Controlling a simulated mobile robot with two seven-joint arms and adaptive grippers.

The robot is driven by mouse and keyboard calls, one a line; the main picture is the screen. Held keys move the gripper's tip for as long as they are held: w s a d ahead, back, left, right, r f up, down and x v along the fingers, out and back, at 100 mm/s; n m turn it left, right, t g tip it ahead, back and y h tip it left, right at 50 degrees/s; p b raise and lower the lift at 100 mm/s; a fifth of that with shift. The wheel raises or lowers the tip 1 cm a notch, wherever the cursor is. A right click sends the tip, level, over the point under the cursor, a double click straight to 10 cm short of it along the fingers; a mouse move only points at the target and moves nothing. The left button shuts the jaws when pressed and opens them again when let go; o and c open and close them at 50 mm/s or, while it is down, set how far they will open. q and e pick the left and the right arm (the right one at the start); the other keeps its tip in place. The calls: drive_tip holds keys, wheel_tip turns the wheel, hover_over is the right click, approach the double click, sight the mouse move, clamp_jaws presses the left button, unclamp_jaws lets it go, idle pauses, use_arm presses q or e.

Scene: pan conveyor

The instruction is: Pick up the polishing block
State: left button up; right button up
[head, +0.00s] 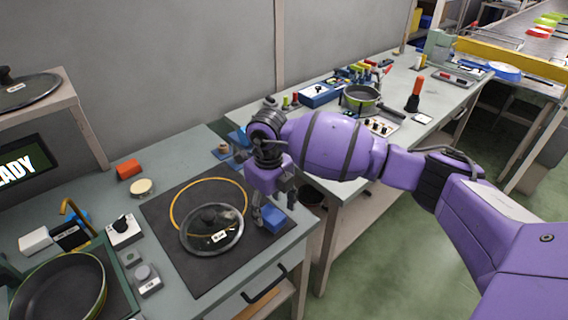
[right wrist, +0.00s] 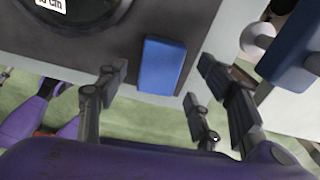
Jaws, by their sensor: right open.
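A blue block (head: 273,219), which I take for the polishing block, lies at the right front corner of the dark mat (head: 220,268) near the bench edge. It also shows in the right wrist view (right wrist: 161,66). My right gripper (head: 275,206) is just above the block, pointing down. In the right wrist view its open fingers (right wrist: 160,82) stand apart on either side of the block, with nothing held. I cannot tell how much height is left between fingertips and block. My left gripper is not in view.
A glass lid (head: 212,230) lies on the mat just left of the block. An orange block (head: 128,169) and a round pale pad (head: 141,187) lie behind. A pan (head: 60,290) stands at left. A second bench (head: 350,150) with tools stands beyond a gap.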

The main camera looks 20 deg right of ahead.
wheel_tip(320, 180, down, 3)
drive_tip(key=shift+r, duration=0.1)
drive_tip(key=c, duration=1.3)
drive_tip(key=shift+w, duration=0.1)
drive_tip(key=shift+r, duration=0.1)
drive_tip(key=shift+r, duration=0.2)
wheel_tip(320, 180, up, 2)
drive_tip(key=shift+r, duration=0.1)
drive_tip(key=s+r, duration=0.2)
drive_tip(key=r, duration=0.1)
drive_tip(key=s+r, duration=0.2)
drive_tip(key=shift+a+r, duration=0.25)
drive_tip(key=shift+a, duration=0.05)
drive_tip(key=s+r, duration=0.1)
drive_tip(key=s, duration=0.2)
drive_tip(key=s+a+r, duration=0.1)
drive_tip(key=s+r, duration=0.1)
drive_tip(key=s, duration=0.1)
drive_tip(key=s+r, duration=0.1)
drive_tip(key=s, duration=0.3)
drive_tip(key=shift+a+r, duration=0.15)
drive_tip(key=shift+r, duration=0.2)
